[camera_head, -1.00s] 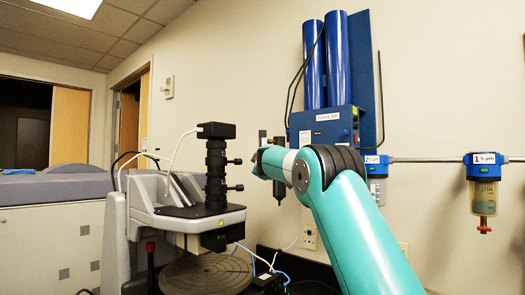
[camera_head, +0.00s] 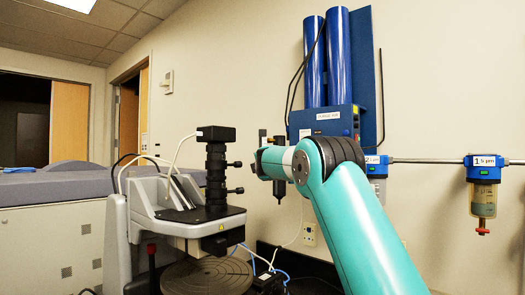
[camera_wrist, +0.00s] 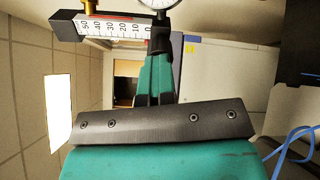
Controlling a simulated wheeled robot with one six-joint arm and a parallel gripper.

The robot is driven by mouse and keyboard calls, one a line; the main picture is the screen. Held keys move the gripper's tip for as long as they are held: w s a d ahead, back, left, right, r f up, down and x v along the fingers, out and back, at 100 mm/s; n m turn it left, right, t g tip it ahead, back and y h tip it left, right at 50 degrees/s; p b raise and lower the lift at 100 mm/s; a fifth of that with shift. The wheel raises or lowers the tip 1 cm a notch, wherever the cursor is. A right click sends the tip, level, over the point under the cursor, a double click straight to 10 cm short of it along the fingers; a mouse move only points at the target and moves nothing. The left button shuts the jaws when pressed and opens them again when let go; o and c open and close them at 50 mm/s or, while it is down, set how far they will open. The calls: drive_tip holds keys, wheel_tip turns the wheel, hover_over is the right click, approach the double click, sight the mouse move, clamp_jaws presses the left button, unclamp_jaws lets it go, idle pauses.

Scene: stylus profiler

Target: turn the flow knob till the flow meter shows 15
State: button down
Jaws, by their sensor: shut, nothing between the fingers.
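The flow meter (camera_wrist: 112,27) shows in the wrist view at the top left, lying sideways in the picture. It is a dark block with a white scale numbered 0 to 50 and a brass fitting (camera_wrist: 90,7) at its edge. I cannot make out the reading. My gripper (camera_wrist: 160,42) is shut and empty, its dark fingertips beside the zero end of the meter. The flow knob cannot be made out; it may be hidden by the fingers.
A round gauge (camera_wrist: 158,3) is cut off at the top of the wrist view, close to the fingertips. In the head view the profiler (camera_head: 212,215) stands left of my arm. A blue wall unit (camera_head: 328,122) is behind it, and a filter (camera_head: 483,195) hangs at the right.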

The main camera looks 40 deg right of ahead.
drive_tip(key=c, duration=1.7)
unclamp_jaws()
drive_tip(key=shift+o, duration=0.2)
drive_tip(key=shift+m+b, duration=1.15)
drive_tip(key=shift+m, duration=2.45)
